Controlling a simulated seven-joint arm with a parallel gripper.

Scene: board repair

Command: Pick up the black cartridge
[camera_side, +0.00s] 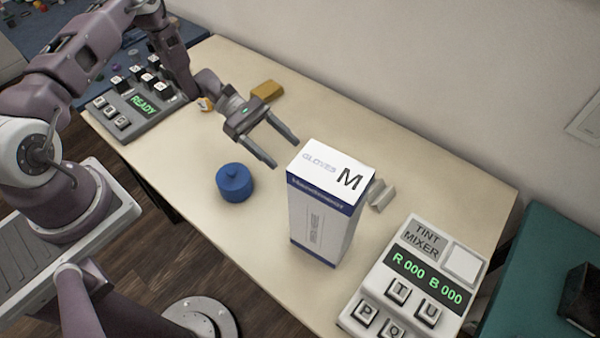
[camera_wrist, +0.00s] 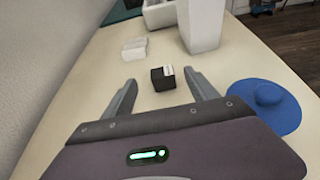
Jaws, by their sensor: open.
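The black cartridge (camera_wrist: 162,80) is a small dark block with a white patch on one side. In the wrist view it stands on the table just beyond and between my fingertips, apart from both. In the side view I cannot make it out; the glove box may hide it. My gripper (camera_side: 284,150) is open and empty above the table, left of the glove box in the side view. Its two fingers also show in the wrist view (camera_wrist: 163,86).
A tall white glove box (camera_side: 322,215) stands close beyond the cartridge. A blue lidded pot (camera_side: 235,183) stands nearby. A grey-white block (camera_side: 380,194), a yellow block (camera_side: 267,91), a tint mixer panel (camera_side: 415,280) and a READY panel (camera_side: 135,105) are on the table.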

